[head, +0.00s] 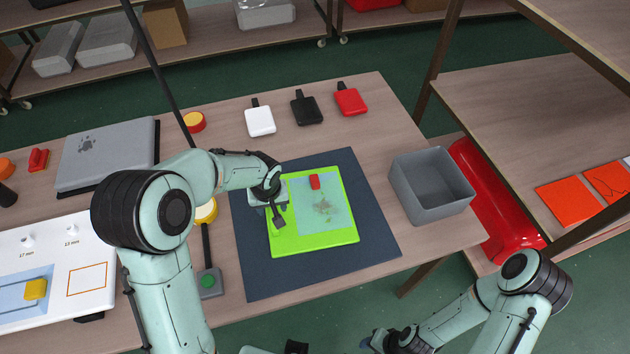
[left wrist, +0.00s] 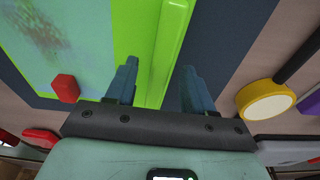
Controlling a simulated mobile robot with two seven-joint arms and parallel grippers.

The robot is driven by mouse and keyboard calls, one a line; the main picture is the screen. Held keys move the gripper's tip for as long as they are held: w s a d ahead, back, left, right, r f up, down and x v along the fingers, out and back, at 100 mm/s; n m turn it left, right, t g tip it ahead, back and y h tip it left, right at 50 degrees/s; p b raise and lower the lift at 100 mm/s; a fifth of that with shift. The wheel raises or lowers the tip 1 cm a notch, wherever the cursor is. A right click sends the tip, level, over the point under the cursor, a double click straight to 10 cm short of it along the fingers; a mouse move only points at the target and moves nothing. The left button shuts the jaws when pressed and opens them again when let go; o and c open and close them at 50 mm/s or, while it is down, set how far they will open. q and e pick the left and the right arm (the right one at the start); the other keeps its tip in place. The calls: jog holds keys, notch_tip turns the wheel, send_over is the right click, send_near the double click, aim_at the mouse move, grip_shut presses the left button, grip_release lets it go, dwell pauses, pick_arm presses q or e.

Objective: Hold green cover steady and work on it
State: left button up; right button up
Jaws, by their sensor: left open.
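The bright green cover (head: 340,240) lies flat on a dark blue mat (head: 365,250); it has a pale teal panel with a dark smudge. A small red block (head: 315,181) sits on the panel's far part; it also shows in the left wrist view (left wrist: 65,88). My left gripper (head: 276,212) is at the cover's left edge. In the left wrist view its open fingers (left wrist: 160,88) stand on either side of the cover's raised green rim (left wrist: 172,45). Contact cannot be told. My right gripper (head: 378,341) is low at the bottom edge, away from the cover, its jaws unclear.
A grey bin (head: 430,218) stands right of the mat. White (head: 260,121), black (head: 307,111) and red (head: 350,102) tools lie behind it.

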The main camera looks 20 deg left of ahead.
pick_arm(q)
notch_tip(320, 180, up, 11)
jog(key=s, duration=0.1)
jog(key=shift+s+d+r, duration=0.15)
jog(key=shift+s+d, duration=0.1)
jog(key=shift+d, duration=0.15)
